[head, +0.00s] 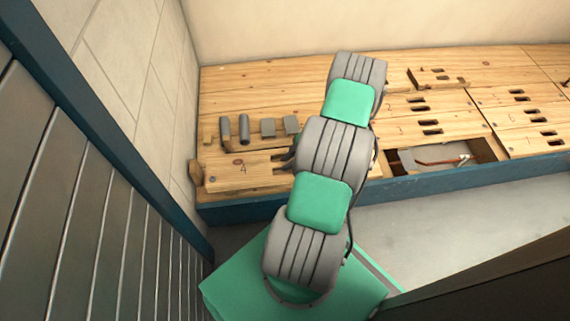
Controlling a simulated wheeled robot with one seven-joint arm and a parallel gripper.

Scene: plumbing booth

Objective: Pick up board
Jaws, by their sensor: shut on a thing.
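Several wooden boards with numbers and paired slots form a raised deck. The board marked 4 (235,172) is at the deck's front left, and its left end looks slightly raised. My gripper (284,161) is at the right part of this board, by its slots, and is shut on it. My arm hides most of the gripper and the board's right end, so the exact grip does not show.
Grey cylinders (244,129) and grey blocks (291,125) stand behind board 4. An open hole (481,150) right of my arm shows a copper pipe (436,161). A wall and a metal slatted panel (90,200) close the left side.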

